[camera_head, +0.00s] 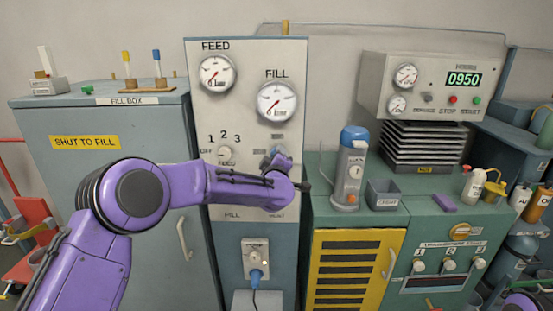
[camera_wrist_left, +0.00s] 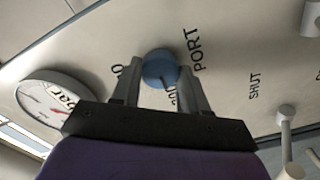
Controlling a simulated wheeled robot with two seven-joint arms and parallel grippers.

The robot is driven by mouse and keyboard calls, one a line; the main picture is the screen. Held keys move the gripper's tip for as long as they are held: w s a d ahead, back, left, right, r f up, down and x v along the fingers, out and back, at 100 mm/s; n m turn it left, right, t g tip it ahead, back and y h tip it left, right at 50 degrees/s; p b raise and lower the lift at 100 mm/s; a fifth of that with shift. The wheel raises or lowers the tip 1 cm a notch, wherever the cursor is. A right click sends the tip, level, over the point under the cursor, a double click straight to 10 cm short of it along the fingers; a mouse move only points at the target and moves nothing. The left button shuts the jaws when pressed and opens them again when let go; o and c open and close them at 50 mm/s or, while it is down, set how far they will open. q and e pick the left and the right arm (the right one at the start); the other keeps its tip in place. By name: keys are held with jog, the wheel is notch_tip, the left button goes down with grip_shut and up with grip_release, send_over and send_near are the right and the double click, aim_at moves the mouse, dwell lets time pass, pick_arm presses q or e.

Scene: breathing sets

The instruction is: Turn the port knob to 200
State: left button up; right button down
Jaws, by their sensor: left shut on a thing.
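The port knob is round and blue, with the word PORT beside it on the pale panel (camera_head: 205,110). In the left wrist view the port knob (camera_wrist_left: 158,66) sits between the two fingers of my left gripper (camera_wrist_left: 160,82), which is shut on it. A dark pointer line shows on its face, near a partly covered "200" mark; its exact reading cannot be told. In the head view my left arm reaches across the panel, and the wrist hides most of the knob and its dial. My right gripper is not in view.
FEED (camera_head: 217,73) and FILL (camera_head: 277,101) gauges are above on the panel. A feed selector (camera_head: 225,152) is left of my wrist. A blue-topped cylinder (camera_head: 351,160) and a grey bin (camera_head: 383,194) stand on the green bench to the right.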

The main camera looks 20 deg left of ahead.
pick_arm(q)
jog(key=o, duration=1.1)
jog(key=shift+c, duration=0.2)
jog(key=b+v, duration=0.2)
jog(key=v, duration=0.8)
jog(key=shift+s+b, duration=0.3)
jog(key=shift+b, duration=0.05)
